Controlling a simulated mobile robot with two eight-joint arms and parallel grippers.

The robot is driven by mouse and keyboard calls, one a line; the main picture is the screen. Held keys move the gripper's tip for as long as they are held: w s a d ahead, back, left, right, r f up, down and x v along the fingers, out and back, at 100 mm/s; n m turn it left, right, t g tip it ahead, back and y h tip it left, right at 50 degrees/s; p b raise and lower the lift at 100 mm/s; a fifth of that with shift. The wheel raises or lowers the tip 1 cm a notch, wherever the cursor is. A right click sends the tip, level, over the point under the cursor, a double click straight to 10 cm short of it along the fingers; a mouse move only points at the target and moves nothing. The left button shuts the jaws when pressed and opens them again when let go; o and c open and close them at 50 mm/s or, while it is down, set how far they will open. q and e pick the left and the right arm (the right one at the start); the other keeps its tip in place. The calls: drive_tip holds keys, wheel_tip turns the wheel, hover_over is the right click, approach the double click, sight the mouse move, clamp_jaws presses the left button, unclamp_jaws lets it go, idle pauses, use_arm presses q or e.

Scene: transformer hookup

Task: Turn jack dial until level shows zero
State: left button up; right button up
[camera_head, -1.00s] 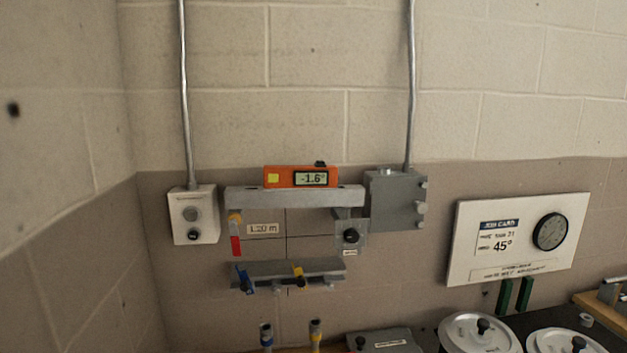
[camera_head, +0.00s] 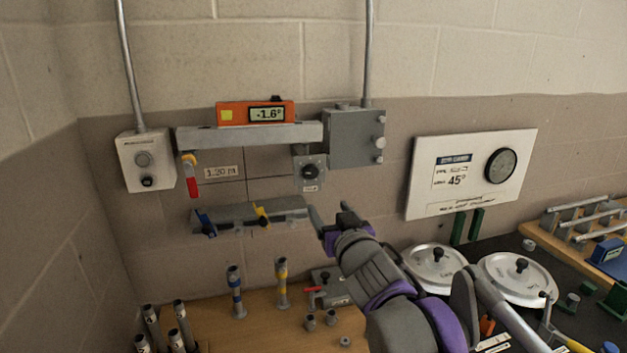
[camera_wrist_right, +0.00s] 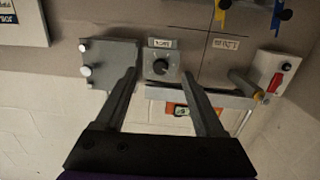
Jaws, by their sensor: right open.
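The orange digital level (camera_head: 256,113) lies on the grey bar on the wall and reads -1.6°. The jack dial (camera_head: 310,171), a black knob on a small grey plate, is under the bar's right end. It also shows in the right wrist view (camera_wrist_right: 160,67), upside down, between the finger lines. My right gripper (camera_head: 329,213) is open and empty, below the dial in the head view. In the right wrist view its two fingers (camera_wrist_right: 160,95) are spread, with the dial beyond them and no contact visible. My left gripper is not in view.
A grey box (camera_head: 355,138) is right of the dial. A lower shelf with blue and yellow clamps (camera_head: 250,213) sits below it. A white switch box (camera_head: 145,160) is at left. The workbench (camera_head: 262,325) holds posts, reels and tools.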

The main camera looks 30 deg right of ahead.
sight(313, 174)
drive_tip(key=shift+t, duration=0.5)
drive_tip(key=x, duration=0.3)
drive_tip(key=r+x, duration=0.1)
drive_tip(key=x, duration=0.3)
drive_tip(key=r+p+x, duration=0.1)
drive_tip(key=x, duration=0.3)
drive_tip(key=shift+w+r, duration=0.2)
drive_tip(key=shift+w, duration=0.05)
drive_tip(key=shift+c, duration=0.2)
clamp_jaws()
